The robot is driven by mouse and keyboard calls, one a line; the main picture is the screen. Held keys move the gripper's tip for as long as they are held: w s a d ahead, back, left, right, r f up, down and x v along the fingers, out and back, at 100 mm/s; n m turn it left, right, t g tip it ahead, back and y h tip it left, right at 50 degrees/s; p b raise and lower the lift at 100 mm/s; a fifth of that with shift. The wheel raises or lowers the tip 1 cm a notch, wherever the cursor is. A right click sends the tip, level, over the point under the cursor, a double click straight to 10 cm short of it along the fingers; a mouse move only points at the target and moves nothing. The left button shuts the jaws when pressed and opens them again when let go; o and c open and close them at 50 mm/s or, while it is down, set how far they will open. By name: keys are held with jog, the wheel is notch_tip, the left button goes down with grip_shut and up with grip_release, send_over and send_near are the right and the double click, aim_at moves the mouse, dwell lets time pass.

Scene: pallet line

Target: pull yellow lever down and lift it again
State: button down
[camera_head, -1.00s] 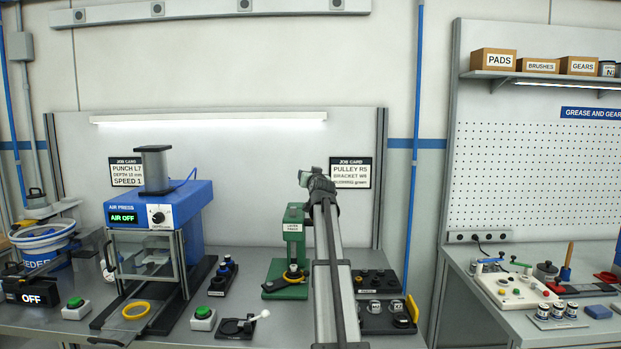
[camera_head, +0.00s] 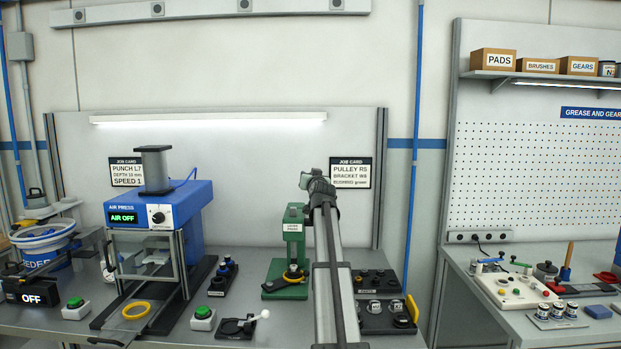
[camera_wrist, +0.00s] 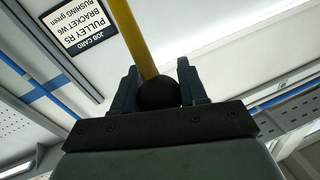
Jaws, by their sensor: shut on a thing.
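The yellow lever (camera_wrist: 143,38) shows in the wrist view as a straight yellow rod ending in a black ball knob (camera_wrist: 158,94). My gripper (camera_wrist: 159,84) is shut on the knob, with one dark finger on each side of it. In the head view the green lever press (camera_head: 293,240) stands on the bench. My arm passes just right of it and hides the lever and the fingers there.
A blue air press (camera_head: 160,208) reading AIR OFF stands to the left. Dark trays with small parts (camera_head: 376,281) lie just right of my arm. A white lever on a black base (camera_head: 236,326) and a green push button (camera_head: 203,317) sit in front.

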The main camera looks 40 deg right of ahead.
jog(key=shift+s+a+f+t+h, duration=0.3)
jog(key=shift+s+a+f+t, duration=0.1)
jog(key=shift+s+a+f, duration=0.25)
jog(key=c, duration=0.6)
grip_release()
jog(key=shift+c, duration=0.2)
jog(key=shift+r, duration=0.1)
jog(key=v, duration=1.4)
jog(key=shift+d, duration=0.1)
